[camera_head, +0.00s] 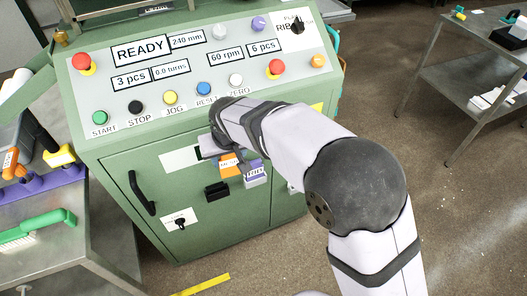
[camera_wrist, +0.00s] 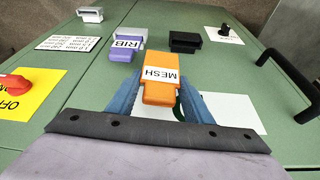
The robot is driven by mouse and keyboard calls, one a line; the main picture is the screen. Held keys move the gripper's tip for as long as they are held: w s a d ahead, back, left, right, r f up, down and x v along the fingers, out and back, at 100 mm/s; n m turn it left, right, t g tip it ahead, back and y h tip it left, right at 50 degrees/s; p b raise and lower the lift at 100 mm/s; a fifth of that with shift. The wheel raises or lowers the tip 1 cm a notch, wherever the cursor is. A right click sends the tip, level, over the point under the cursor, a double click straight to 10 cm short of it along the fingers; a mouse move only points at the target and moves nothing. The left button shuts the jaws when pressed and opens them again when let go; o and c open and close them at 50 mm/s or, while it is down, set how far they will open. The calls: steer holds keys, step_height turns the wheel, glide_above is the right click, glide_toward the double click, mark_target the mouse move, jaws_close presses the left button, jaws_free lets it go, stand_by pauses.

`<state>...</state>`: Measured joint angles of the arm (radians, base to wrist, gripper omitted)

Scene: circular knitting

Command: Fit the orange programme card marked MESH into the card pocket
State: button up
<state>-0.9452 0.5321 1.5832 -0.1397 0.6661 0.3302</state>
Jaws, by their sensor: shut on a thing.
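My gripper (camera_wrist: 160,98) is shut on the orange card (camera_wrist: 158,78), with one blue finger on each side. The card's white label reads MESH, upside down in the wrist view. In the head view the orange card (camera_head: 230,166) shows in front of the machine's lower front, just beyond my wrist. A black open-topped holder, which looks like the card pocket (camera_wrist: 186,42), is on the green front, ahead and slightly right of the card in the wrist view and apart from it. The pocket also shows in the head view (camera_head: 216,190). My fingers are mostly hidden in the head view.
A purple card marked RIB (camera_wrist: 125,46) sits in a holder left of the pocket in the wrist view. A pale holder (camera_wrist: 90,15) is farther left. A black door handle (camera_wrist: 290,85) and a key plate (camera_wrist: 224,35) lie to the right. The control panel (camera_head: 130,75) overhangs above.

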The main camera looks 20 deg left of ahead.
steer(key=shift+n, duration=0.4)
steer(key=s+a, duration=0.1)
steer(key=a, duration=0.1)
steer(key=s+a+r, duration=0.1)
steer(key=s+a, duration=0.1)
steer(key=shift+a+r+p, duration=0.1)
steer(key=shift+a+p, duration=0.05)
steer(key=shift+p, duration=0.25)
steer(key=b, duration=0.3)
glide_toward(214, 181)
steer(key=shift+a+f+b, duration=0.1)
steer(key=shift+f+b, duration=1.35)
steer(key=shift+f, duration=0.9)
stand_by(2.8)
steer(key=o, duration=1.1)
steer(key=shift+r, duration=0.1)
steer(key=v, duration=0.7)
